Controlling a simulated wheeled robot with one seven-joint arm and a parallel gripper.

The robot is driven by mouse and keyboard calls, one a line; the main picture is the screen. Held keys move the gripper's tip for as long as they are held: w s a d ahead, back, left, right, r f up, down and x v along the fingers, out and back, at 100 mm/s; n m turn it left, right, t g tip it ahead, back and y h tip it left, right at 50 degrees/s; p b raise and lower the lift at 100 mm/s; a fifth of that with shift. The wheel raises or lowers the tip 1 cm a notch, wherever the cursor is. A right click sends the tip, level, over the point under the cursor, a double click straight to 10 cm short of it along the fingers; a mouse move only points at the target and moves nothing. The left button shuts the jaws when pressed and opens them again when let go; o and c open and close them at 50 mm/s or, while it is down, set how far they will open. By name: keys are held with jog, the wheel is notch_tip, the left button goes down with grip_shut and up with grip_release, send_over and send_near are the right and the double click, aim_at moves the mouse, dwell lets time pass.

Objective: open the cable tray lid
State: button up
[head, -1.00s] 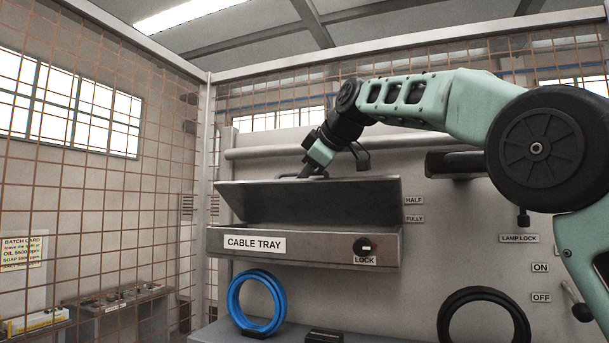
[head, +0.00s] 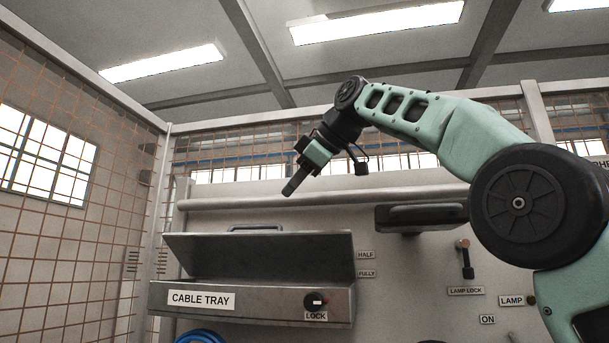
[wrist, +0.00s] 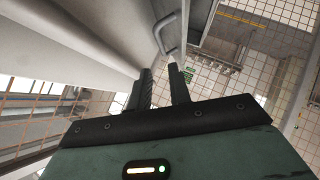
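The cable tray (head: 255,302) is a grey metal box on the back panel, with a CABLE TRAY label and a round black LOCK knob (head: 315,301) on its front. Its lid (head: 260,255) stands tilted up, off the box front, with a grey bar handle (head: 255,227) along its top edge. How far open it is I cannot tell exactly. My gripper (head: 289,191) is above and right of the handle, apart from it. In the wrist view my gripper (wrist: 160,72) shows two fingers with a gap and nothing between; a grey bar handle (wrist: 167,36), apparently the lid's, lies beyond the tips.
HALF (head: 366,255) and FULLY (head: 367,274) labels are on the panel right of the tray. A dark box with a handle (head: 420,218) and a lamp lock lever (head: 466,260) are farther right. A horizontal pipe (head: 330,200) runs above the lid. A blue ring (head: 200,337) is below.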

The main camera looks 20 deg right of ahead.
jog(key=shift+v, duration=1.8)
jog(key=shift+f, duration=0.1)
grip_shut()
